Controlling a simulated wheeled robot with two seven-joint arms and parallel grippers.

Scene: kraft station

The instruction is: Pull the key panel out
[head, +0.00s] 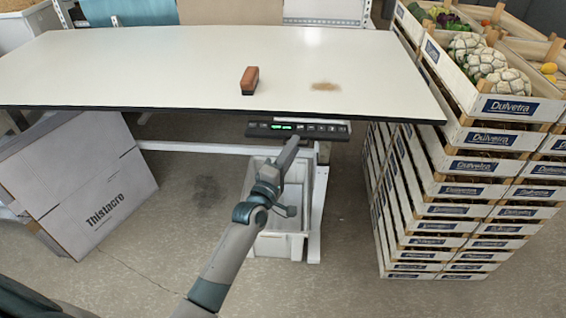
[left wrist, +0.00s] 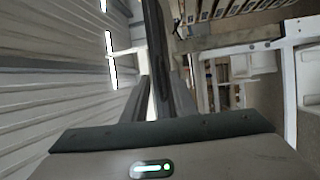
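The key panel (head: 298,129) is a thin dark strip with green lit digits and several small keys. It sits under the front edge of the table (head: 150,75), right of the middle. My left gripper (head: 291,146) reaches up to it from below in the head view, its tip just at the panel's front. In the left wrist view two grey fingers (left wrist: 165,95) stand apart with a gap between them, so it looks open. A dark bar runs up past the fingers there; I cannot tell whether it is the panel or whether they touch it. My right gripper is not in view.
A brown block (head: 250,80) and a brown stain lie on the tabletop. A pale bin (head: 275,243) stands under the table behind my left arm. Stacked vegetable crates (head: 450,190) stand close at the right. A grey carton (head: 95,190) leans at the left.

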